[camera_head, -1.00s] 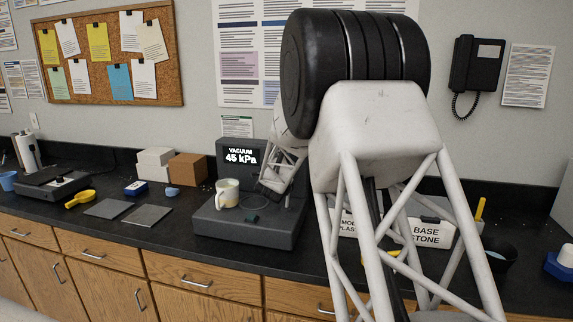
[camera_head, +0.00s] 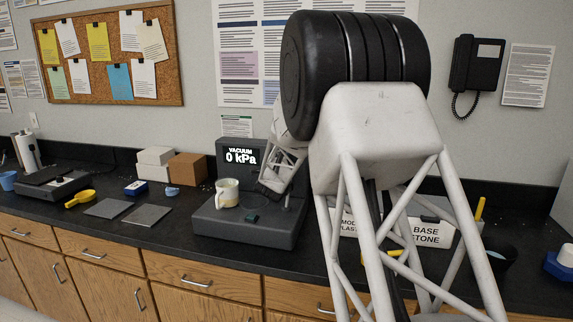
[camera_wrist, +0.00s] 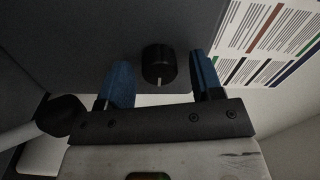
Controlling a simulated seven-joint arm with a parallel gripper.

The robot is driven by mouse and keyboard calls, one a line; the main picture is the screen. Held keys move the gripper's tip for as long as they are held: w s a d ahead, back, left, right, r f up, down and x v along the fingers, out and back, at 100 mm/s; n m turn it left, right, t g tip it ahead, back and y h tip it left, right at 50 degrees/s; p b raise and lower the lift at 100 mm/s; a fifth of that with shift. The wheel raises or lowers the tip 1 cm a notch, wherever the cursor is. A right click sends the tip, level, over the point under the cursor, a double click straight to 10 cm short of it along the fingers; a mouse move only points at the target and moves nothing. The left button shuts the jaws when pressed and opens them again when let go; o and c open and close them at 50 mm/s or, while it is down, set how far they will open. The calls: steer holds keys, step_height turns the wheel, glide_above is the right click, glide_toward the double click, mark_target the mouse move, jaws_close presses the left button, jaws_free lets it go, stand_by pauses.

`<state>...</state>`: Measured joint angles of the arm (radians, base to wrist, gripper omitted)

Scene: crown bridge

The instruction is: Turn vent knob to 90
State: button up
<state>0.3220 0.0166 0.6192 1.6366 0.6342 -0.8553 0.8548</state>
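The vent knob, a black round knob (camera_wrist: 159,64) with a white pointer line, shows in the wrist view on a dark grey panel. My gripper (camera_wrist: 161,80) has its two blue fingers apart, one on each side of the knob, with a visible gap to each. In the head view the knob and fingertips are hidden behind my arm. The vacuum unit (camera_head: 245,220) stands on the counter, and its display (camera_head: 241,156) reads "VACUUM 0 kPa". A white mug-like cup (camera_head: 227,193) stands on its base.
A black rounded part (camera_wrist: 60,115) on a light rod lies at the left in the wrist view. Grey pads (camera_head: 147,215), a yellow scoop (camera_head: 80,198) and boxes (camera_head: 187,167) sit left of the unit. Labelled bins (camera_head: 432,234) stand right, partly behind my arm.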

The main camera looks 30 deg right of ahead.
steer(key=shift+s+a, duration=0.1)
steer(key=shift+a, duration=0.05)
steer(key=v, duration=0.7)
steer(key=shift+s+a, duration=0.2)
stand_by(0.4)
steer(key=shift+a, duration=0.1)
stand_by(0.4)
steer(key=s+a+r+n+g+y, duration=0.1)
steer(key=s+a+r+n+y, duration=0.1)
steer(key=s+a+n+y, duration=0.7)
steer(key=s+a+r+n+g+y, duration=0.15)
steer(key=s+a+n, duration=0.45)
steer(key=a, duration=0.7)
steer(key=s+a+f+n+g, duration=0.1)
steer(key=s+a+n+g, duration=0.1)
steer(key=s, duration=0.9)
steer(key=s+a+f+n+g+y, duration=0.1)
steer(key=s+a+n+g, duration=0.2)
steer(key=s, duration=0.8)
steer(key=s+a+f+n+g+y, duration=0.1)
steer(key=s+a+f+n+g, duration=0.1)
steer(key=s, duration=1)
steer(key=shift+a+n+g, duration=0.45)
steer(key=shift+a+n, duration=0.15)
steer(key=shift+n, duration=0.4)
